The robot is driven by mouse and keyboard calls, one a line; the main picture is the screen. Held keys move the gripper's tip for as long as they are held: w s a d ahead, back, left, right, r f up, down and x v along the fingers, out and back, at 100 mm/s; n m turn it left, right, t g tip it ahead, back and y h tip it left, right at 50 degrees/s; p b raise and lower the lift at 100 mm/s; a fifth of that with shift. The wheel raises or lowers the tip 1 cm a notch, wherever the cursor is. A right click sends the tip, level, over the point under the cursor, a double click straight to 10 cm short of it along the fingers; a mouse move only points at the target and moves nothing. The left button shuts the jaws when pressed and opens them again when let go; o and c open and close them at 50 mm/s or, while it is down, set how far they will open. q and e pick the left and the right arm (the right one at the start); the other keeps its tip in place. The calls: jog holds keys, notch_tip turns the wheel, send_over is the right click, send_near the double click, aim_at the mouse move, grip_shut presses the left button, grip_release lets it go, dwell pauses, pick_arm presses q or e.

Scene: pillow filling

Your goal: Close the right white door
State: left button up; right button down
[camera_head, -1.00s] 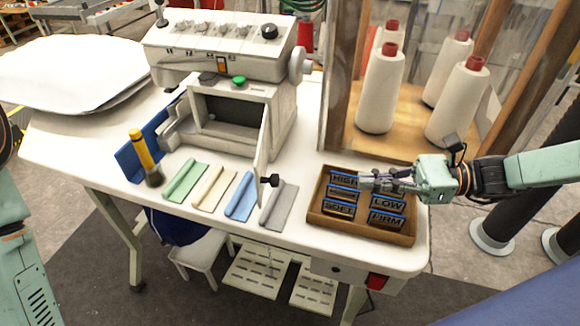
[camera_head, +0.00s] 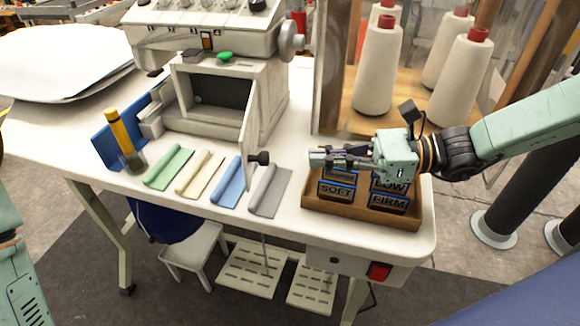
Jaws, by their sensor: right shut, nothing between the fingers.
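The right white door (camera_head: 249,136) stands open on the right side of the white machine's (camera_head: 232,70) dark compartment. It is seen almost edge-on, swung out toward the front, with a black knob (camera_head: 260,158) near its lower outer end. My right gripper (camera_head: 318,157) is shut and empty. It appears above the back left of the label tray, to the right of the knob and apart from it. My left arm (camera_head: 12,265) shows only in part at the left edge, and its gripper is out of view.
A wooden tray (camera_head: 310,206) of label blocks lies under my right gripper. Grey (camera_head: 271,190), blue, cream and green rolled cloths lie in front of the machine. A wooden case with thread cones (camera_head: 374,75) stands behind. A yellow-handled tool (camera_head: 120,132) is at left.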

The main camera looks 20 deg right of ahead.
jog(key=b+x, duration=0.2)
jog(key=x, duration=0.4)
jog(key=shift+w+b, duration=0.2)
jog(key=shift+b, duration=0.15)
jog(key=shift+s, duration=0.15)
dwell(0.3)
